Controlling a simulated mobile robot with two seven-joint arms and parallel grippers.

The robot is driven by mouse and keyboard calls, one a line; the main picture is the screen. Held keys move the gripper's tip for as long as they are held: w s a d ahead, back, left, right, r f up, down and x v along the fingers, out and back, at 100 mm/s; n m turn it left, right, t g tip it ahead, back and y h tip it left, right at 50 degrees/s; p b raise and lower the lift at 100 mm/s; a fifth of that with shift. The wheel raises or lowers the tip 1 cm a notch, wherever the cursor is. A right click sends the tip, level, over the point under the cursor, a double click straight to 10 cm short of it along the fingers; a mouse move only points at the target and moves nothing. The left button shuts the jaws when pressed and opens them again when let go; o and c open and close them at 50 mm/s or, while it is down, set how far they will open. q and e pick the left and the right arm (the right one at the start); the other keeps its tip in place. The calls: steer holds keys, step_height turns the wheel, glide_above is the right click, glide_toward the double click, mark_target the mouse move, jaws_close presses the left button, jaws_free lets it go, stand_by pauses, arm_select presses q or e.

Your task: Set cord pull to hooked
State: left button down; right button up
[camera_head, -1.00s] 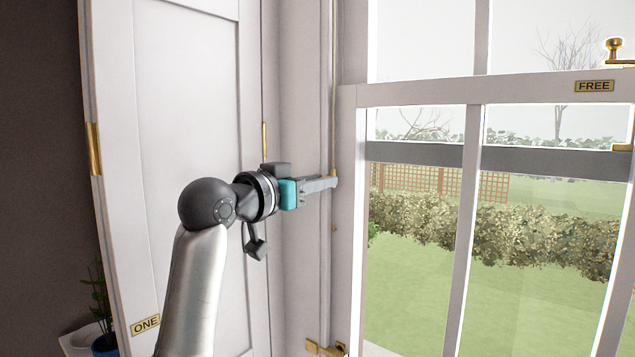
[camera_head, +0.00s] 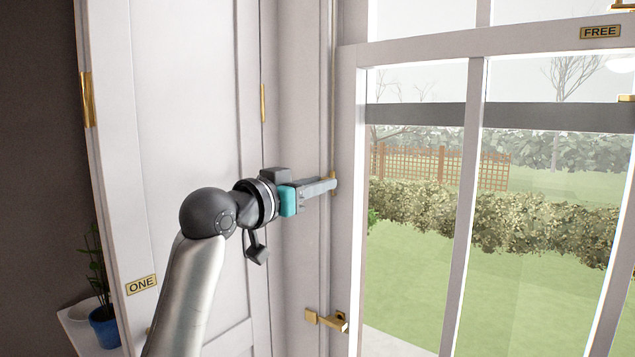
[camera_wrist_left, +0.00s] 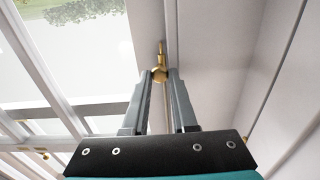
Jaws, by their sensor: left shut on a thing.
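The cord pull is a small brass knob (camera_wrist_left: 160,75) on a cord that runs down the window casing. My left gripper (camera_head: 332,184) is shut on it at the casing left of the window. In the left wrist view the fingertips (camera_wrist_left: 160,82) close around the round brass end, with a thinner brass part showing beyond it. In the head view only a bit of brass (camera_head: 333,175) shows at the fingertips; the rest is hidden by the fingers. I cannot make out a separate hook or whether the pull touches one. My right gripper is not in view.
A brass fitting (camera_head: 326,319) juts out from the casing below the gripper. A white panel (camera_head: 190,130) marked ONE stands to the left, close to my arm. The sash window (camera_head: 545,45) bears a FREE plate (camera_head: 600,31). A potted plant (camera_head: 103,325) sits at lower left.

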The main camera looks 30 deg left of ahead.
arm_select(q)
steer(key=shift+w+d+f, duration=0.1)
steer(key=shift+f, duration=0.35)
steer(key=c, duration=1.1)
jaws_free()
steer(key=o, duration=0.4)
steer(key=shift+r, duration=0.25)
steer(key=shift+s, duration=0.2)
steer(key=s+b, duration=0.1)
steer(key=s, duration=0.4)
steer(key=s+a+b, duration=0.1)
steer(key=s+b, duration=0.1)
steer(key=s, duration=0.3)
steer(key=s+b, duration=0.1)
steer(key=s, duration=0.4)
steer(key=shift+a, duration=0.15)
